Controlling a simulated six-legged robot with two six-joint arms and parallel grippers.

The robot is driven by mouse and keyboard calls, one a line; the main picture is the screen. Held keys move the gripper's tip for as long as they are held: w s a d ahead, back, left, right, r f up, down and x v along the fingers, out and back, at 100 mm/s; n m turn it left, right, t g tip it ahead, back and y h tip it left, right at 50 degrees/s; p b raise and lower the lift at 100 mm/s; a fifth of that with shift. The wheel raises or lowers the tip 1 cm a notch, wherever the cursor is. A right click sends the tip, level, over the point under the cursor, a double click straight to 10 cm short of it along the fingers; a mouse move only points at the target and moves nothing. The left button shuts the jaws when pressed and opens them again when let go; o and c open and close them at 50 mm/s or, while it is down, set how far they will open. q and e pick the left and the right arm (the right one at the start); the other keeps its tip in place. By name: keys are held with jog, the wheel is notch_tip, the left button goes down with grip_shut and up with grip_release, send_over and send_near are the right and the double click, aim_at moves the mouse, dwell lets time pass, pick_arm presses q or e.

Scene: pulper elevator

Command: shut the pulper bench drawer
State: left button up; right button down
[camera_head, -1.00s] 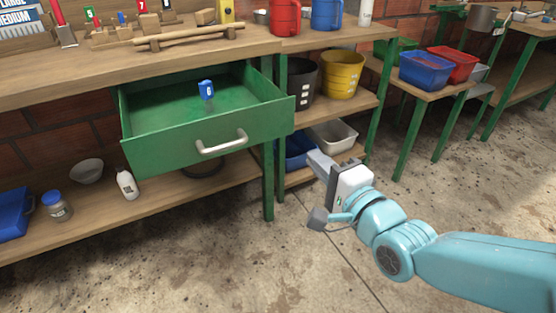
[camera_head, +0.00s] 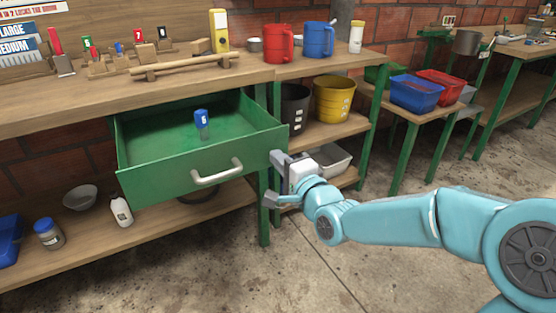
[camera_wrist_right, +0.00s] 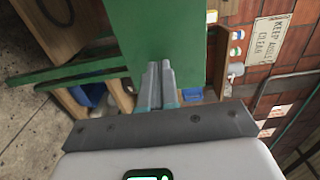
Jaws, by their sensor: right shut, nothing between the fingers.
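The green pulper bench drawer (camera_head: 155,180) stands pulled out under the wooden bench top, with a pale bar handle (camera_head: 217,173) on its front. A small blue-topped item (camera_head: 202,120) is inside it. My right gripper (camera_head: 277,158) is shut and empty, beside the drawer's right front corner and a little below its top edge. In the right wrist view its closed fingers (camera_wrist_right: 156,85) point at a green panel (camera_wrist_right: 165,30) that looks like the drawer. I cannot tell whether they touch it. My left gripper is not in view.
A green bench leg (camera_head: 264,210) stands just behind my right gripper. Shelves to the right hold a yellow bucket (camera_head: 334,98) and a grey bin (camera_head: 330,158). A white bottle (camera_head: 121,211) stands on the shelf below the drawer. The concrete floor in front is clear.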

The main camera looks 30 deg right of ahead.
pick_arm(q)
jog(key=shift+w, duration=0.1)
pick_arm(e)
jog(key=shift+w, duration=0.5)
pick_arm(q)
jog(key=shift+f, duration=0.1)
pick_arm(e)
jog(key=shift+w, duration=0.1)
